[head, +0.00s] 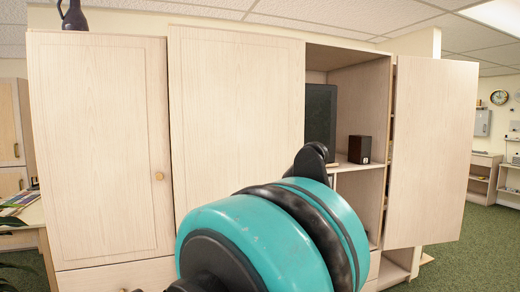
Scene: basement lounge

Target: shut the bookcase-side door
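A pale wood cabinet fills the head view. Its right-hand door (432,150) stands swung open, away from the open shelf section (358,95). A wide middle panel (235,110) left of that section looks set slightly proud of the left door (100,140); I cannot tell whether it is ajar. The left door has a round knob and looks shut. The frame does not show clearly which door is the bookcase-side one. My teal and black arm rises in front of the cabinet. A black part at its far end (315,160) may be my gripper; its fingers are hidden.
The shelves hold a dark upright panel (320,115) and a small dark box (360,149). A dark vase (74,15) stands on the cabinet top. Green carpet (470,245) is free at the right. A desk (22,215) is at the left edge.

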